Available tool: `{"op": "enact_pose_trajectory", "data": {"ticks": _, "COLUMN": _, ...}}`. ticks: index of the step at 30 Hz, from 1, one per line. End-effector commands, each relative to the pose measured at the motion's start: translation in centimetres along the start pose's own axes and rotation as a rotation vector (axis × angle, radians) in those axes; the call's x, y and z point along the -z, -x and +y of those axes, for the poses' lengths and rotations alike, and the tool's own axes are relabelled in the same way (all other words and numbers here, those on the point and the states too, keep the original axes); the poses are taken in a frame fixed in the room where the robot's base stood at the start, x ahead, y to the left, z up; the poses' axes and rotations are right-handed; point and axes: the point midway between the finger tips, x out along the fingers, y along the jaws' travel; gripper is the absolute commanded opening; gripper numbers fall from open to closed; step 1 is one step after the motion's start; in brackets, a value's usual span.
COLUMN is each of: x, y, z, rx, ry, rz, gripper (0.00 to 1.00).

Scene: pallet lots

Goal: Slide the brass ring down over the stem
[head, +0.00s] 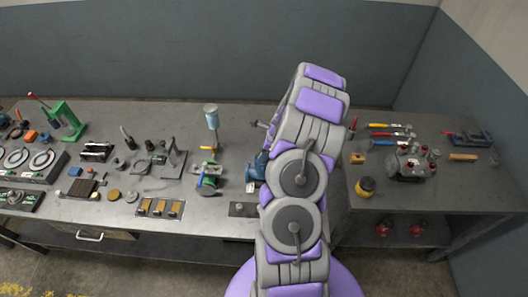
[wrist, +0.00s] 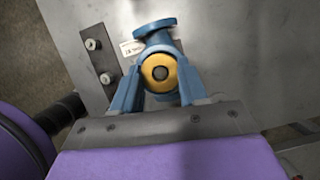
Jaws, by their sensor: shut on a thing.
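In the wrist view, my gripper (wrist: 161,75) is shut with its two blue fingers on either side of the brass ring (wrist: 160,84). The grey round end of the stem (wrist: 160,72) shows inside the ring's hole, seen from above. How far down the ring sits on the stem cannot be told. The blue valve body (wrist: 155,28) with a round flange lies beyond the fingers. In the head view, part of the blue valve (head: 254,170) shows left of my arm; my arm hides the ring, the stem and my gripper.
A dark plate with two bolts (wrist: 93,52) lies left of the valve. A small green machine (head: 208,180) stands further left on the grey bench (head: 225,215).

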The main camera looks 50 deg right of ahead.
Motion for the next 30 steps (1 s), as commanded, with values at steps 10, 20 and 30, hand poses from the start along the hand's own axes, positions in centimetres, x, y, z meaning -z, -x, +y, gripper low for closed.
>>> {"op": "enact_pose_trajectory", "data": {"ticks": 10, "x": 0.01, "y": 0.0, "z": -0.01, "rx": 0.0, "ry": 0.0, "rz": 0.0, "gripper": 0.72}}
{"op": "enact_pose_trajectory", "data": {"ticks": 20, "x": 0.01, "y": 0.0, "z": -0.01, "rx": 0.0, "ry": 0.0, "rz": 0.0, "gripper": 0.88}}
{"op": "enact_pose_trajectory", "data": {"ticks": 30, "x": 0.01, "y": 0.0, "z": -0.01, "rx": 0.0, "ry": 0.0, "rz": 0.0, "gripper": 0.94}}
